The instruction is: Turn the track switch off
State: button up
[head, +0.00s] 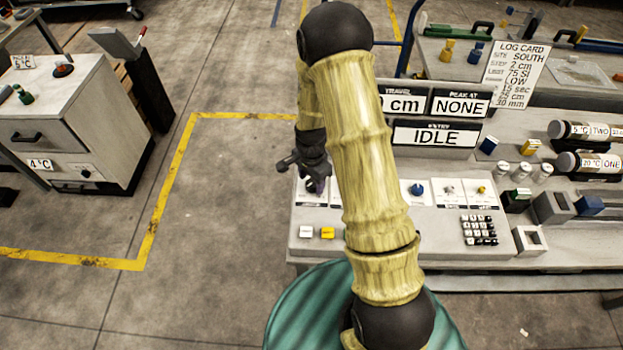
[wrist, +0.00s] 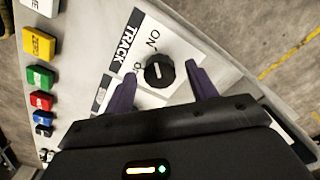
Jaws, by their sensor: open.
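The track switch (wrist: 160,71) is a round black knob with a pale mark, on a white plate labelled TRACK, with ON and OFF printed beside it. I cannot tell clearly which word the mark points to. My gripper (wrist: 161,76) is open, with one purple finger on each side of the knob in the wrist view. I cannot tell whether the fingers touch it. In the head view my gripper (head: 312,180) is over the left end of the control panel (head: 330,217), and the knob is hidden there.
Buttons in yellow (wrist: 39,43), green (wrist: 40,77), red and blue line the panel's left side in the wrist view. A display (head: 436,134) reading IDLE stands behind the panel. A keypad (head: 479,230) is to the right.

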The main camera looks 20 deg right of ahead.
jog(key=shift+f, duration=0.3)
jog(key=c, duration=1)
